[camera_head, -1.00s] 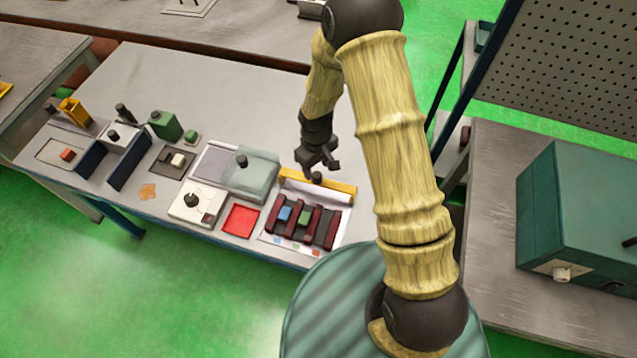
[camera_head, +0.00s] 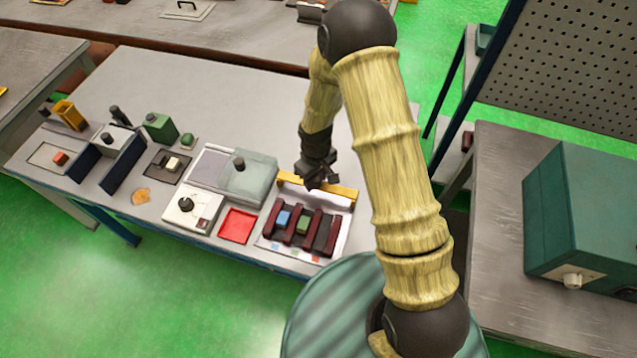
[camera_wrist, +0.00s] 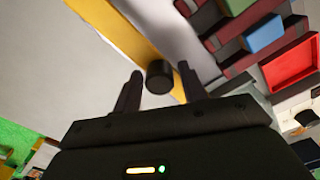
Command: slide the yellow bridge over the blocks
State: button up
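The yellow bridge (camera_head: 334,190) is a long bar lying along the back edge of the block rack, behind the blocks. In the wrist view the bridge (camera_wrist: 112,28) runs diagonally, with a dark round knob (camera_wrist: 159,77) on it. My gripper (camera_head: 316,184) is over the bridge; in the wrist view its two fingers (camera_wrist: 160,88) stand apart on either side of the knob, with gaps visible. A blue block (camera_head: 283,218) and a green block (camera_head: 303,225) sit between dark red dividers (camera_head: 292,228). The blue block also shows in the wrist view (camera_wrist: 264,34).
A red tray (camera_head: 238,226) and a white box with a black knob (camera_head: 193,208) stand left of the rack. A grey-green covered box (camera_head: 250,178) is behind them. The table behind my gripper is clear.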

aim_at(303, 222)
jog(key=shift+s+a+b, duration=0.5)
jog(key=shift+s+a, duration=0.15)
jog(key=shift+s, duration=1.2)
jog(key=shift+s+a+b, duration=0.5)
jog(key=shift+s+a, duration=0.2)
jog(key=shift+s, duration=1.2)
jog(key=shift+s+a+b, duration=0.5)
jog(key=shift+s+a, duration=0.15)
jog(key=shift+s, duration=1.2)
jog(key=o, duration=0.4)
jog(key=shift+o, duration=0.2)
jog(key=shift+r+p, duration=2.4)
jog(key=shift+r, duration=0.65)
